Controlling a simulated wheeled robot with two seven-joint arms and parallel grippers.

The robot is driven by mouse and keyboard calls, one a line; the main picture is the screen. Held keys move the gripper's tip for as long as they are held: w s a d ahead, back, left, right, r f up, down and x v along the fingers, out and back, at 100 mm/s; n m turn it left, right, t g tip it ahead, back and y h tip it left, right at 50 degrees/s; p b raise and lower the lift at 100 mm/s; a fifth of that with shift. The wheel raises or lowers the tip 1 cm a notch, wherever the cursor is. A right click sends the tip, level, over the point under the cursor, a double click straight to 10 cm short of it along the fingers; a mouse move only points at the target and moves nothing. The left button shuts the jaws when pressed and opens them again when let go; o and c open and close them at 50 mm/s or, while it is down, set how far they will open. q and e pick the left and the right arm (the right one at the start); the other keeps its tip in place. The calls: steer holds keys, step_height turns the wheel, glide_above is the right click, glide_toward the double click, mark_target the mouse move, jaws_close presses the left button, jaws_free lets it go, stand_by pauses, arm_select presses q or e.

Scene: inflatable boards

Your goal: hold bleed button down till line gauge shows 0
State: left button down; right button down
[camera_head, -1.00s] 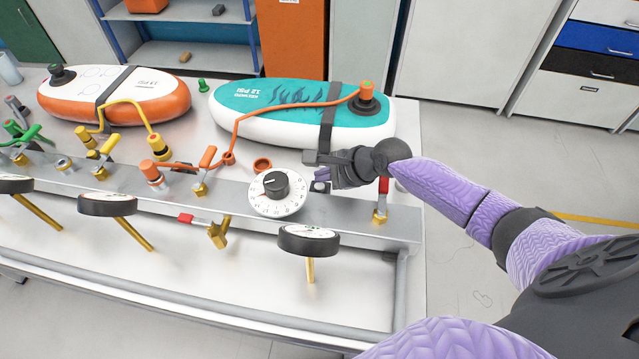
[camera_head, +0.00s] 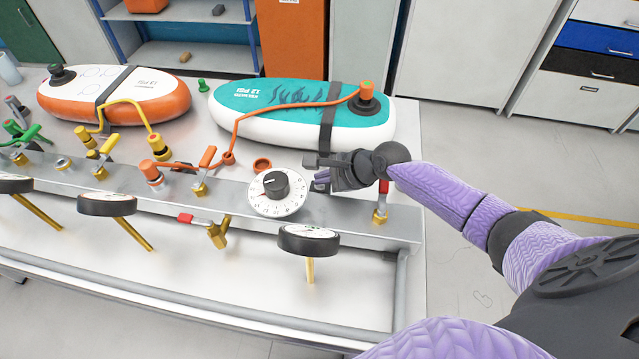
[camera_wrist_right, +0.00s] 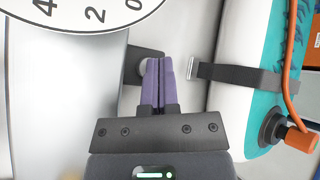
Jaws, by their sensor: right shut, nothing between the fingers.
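My right gripper (camera_head: 322,179) is shut and empty, its purple fingers pointing down at the rail just right of the white dial. In the right wrist view the fingers (camera_wrist_right: 161,84) lie over a round grey button (camera_wrist_right: 145,73) on a dark square base (camera_wrist_right: 131,98); they hide part of it. I cannot tell whether they touch or press it. The button is hidden by the gripper in the head view. The nearest round gauge (camera_head: 308,238) stands on a brass stem at the rail's front; its face is too oblique to read. My left gripper is not in view.
A white dial with a black knob (camera_head: 275,184) sits left of the gripper. A red-handled valve (camera_head: 381,205) stands close on its right. A teal board (camera_head: 255,95) lies behind, with an orange hose (camera_head: 290,106). Several other valves and gauges line the metal rail (camera_head: 350,222).

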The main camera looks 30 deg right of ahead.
mark_target(324, 187)
steer(key=shift+f, duration=0.5)
stand_by(1.8)
steer(key=shift+r, duration=0.1)
stand_by(0.4)
steer(key=shift+r+p, duration=0.85)
step_height(324, 187, up, 5)
steer(key=p, duration=0.5)
steer(key=shift+r+p, duration=0.1)
steer(key=shift+p, duration=0.25)
